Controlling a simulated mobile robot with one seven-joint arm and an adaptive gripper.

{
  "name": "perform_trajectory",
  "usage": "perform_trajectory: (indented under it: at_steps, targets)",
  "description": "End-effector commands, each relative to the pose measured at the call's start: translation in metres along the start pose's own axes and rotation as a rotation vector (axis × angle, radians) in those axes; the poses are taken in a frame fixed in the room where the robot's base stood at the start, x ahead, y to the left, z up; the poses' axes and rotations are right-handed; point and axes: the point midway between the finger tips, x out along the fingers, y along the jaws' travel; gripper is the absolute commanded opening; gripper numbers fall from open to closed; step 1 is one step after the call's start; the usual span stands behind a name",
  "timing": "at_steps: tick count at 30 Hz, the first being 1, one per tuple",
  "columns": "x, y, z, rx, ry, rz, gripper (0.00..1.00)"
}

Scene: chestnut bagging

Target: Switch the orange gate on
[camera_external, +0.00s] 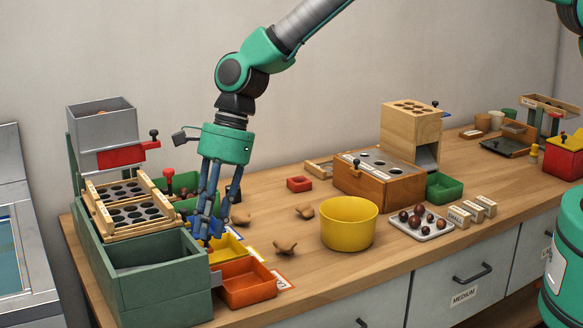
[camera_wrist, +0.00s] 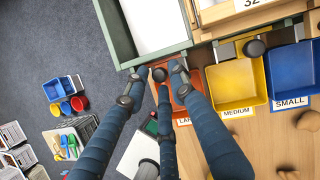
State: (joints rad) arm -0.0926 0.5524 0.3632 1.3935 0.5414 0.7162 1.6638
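The orange tray (camera_external: 248,284) sits at the front of the green sorter (camera_external: 160,268), and it also shows beside my fingers in the wrist view (camera_wrist: 188,98). A dark round knob (camera_wrist: 159,75) stands at the sorter's edge by this tray. It seems to belong to the orange gate, whose plate is mostly hidden. My gripper (camera_external: 207,240) reaches down to the sorter's right edge. In the wrist view its blue fingertips (camera_wrist: 158,72) are close around the knob. I cannot tell if they touch it.
A yellow tray (camera_wrist: 236,84) and a blue tray (camera_wrist: 290,72) sit beside the orange one. Another dark knob (camera_wrist: 255,48) stands above the yellow tray. A yellow bowl (camera_external: 348,224) and a tray of chestnuts (camera_external: 442,235) stand right. Brown scraps lie on the table between.

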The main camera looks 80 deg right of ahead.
Motion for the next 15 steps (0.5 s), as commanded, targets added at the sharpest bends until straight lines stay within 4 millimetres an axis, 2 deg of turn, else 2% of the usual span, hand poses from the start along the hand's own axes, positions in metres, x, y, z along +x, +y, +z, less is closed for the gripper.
perform_trajectory:
  at_steps: [11,15]
  targets:
    - [0.0035,0.0002,0.0002,0.0,0.0,0.0,0.25]
    - [0.0035,0.0002,0.0001,0.0,0.0,0.001,0.0]
